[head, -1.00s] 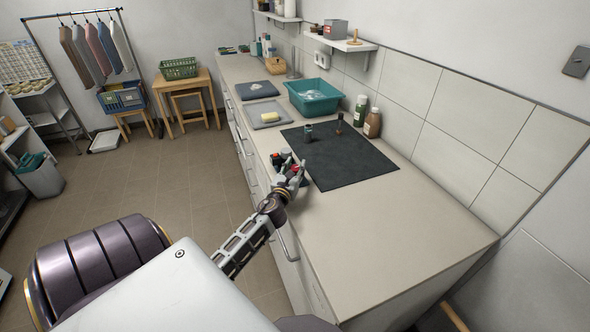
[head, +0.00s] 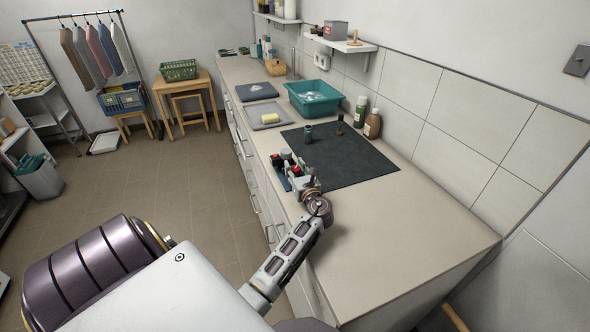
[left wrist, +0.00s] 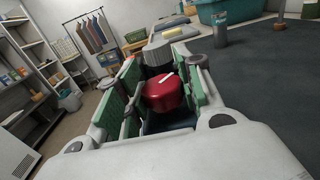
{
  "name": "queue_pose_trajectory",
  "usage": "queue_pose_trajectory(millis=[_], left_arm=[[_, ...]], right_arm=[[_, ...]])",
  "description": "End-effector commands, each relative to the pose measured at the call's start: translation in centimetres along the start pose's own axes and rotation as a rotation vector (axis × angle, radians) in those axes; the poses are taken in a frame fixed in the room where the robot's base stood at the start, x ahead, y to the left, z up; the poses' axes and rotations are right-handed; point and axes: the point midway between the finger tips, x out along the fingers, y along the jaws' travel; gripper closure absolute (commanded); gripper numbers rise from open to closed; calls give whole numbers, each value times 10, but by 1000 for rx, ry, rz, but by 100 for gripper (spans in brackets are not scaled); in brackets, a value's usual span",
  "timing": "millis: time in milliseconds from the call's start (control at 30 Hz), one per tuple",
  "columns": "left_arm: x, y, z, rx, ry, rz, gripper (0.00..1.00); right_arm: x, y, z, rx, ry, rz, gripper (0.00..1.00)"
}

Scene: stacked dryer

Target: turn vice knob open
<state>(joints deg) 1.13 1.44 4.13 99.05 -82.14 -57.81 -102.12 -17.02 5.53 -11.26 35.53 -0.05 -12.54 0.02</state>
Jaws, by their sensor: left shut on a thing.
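A red round knob (left wrist: 163,95) with a white mark on top sits between my left gripper's green-padded fingers in the left wrist view. My left gripper (left wrist: 165,76) is shut on it. In the head view, my left gripper (head: 291,168) is low at the counter's front edge, by the near left side of the dark mat. My right gripper is not in view.
The dark mat (head: 345,165) carries a small green cylinder (head: 308,134) and a dark brown upright piece (head: 340,126). Two bottles (head: 372,124) stand by the wall. A teal basin (head: 313,103) and grey tray (head: 257,121) lie behind. The near counter is clear.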

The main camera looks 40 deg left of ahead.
Motion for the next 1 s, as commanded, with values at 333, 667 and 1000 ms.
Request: queue_pose_trajectory(millis=[333,667,1000], left_arm=[[0,-1,-1,0,3,219,88],[0,-2,-1,0,4,411,88],[0,-1,-2,1,3,597,88]], right_arm=[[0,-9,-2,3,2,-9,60],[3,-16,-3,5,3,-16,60],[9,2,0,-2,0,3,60]])
